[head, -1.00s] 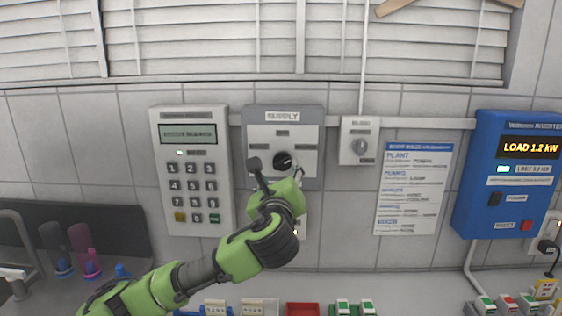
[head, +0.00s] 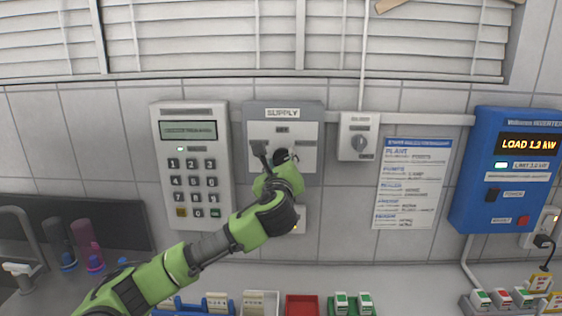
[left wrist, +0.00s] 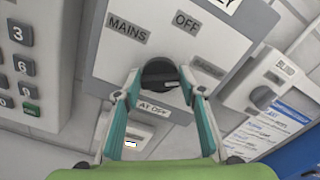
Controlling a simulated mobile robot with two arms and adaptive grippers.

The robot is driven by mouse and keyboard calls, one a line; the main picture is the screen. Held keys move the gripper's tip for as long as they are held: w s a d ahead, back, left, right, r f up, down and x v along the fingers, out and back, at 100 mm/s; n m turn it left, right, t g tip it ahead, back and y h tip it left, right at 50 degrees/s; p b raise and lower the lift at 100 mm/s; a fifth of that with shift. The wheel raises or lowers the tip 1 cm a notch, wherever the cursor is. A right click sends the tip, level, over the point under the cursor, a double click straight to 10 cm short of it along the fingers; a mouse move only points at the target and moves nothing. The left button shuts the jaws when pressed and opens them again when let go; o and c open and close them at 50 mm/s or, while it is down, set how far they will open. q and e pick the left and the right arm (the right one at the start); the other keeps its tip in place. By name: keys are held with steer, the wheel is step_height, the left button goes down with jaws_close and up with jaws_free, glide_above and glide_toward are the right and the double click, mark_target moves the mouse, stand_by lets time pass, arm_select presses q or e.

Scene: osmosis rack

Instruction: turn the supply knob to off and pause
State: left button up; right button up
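The grey supply panel (head: 254,108) is on the wall, with a round black supply knob (left wrist: 158,72) on its pale face. In the left wrist view the labels read MAINS at left and OFF at top; a right label is partly covered by a finger. A light mark on the knob lies on its right side, toward that right label. My left gripper (left wrist: 160,82) is open, with its teal fingers on either side of the knob; contact is unclear. In the head view my left gripper (head: 275,158) partly hides the knob. My right gripper is out of view.
A keypad unit (head: 188,140) is left of the panel. A small grey selector box (head: 358,120) and a printed sheet (head: 411,185) are to its right, then a blue inverter (head: 480,200). Several small trays, including a red one (head: 302,305), sit on the counter below.

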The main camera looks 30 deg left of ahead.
arm_select(q)
steer(key=shift+f+n, duration=0.1)
steer(key=shift+n, duration=0.3)
steer(key=n+b, duration=0.1)
steer(key=n, duration=0.4)
steer(key=shift+a+f+n, duration=0.1)
steer(key=shift+n, duration=0.2)
steer(key=n+b, duration=0.1)
steer(key=n, duration=0.4)
steer(key=shift+n, duration=0.4)
steer(key=o, duration=1.1)
steer(key=shift+s, duration=0.1)
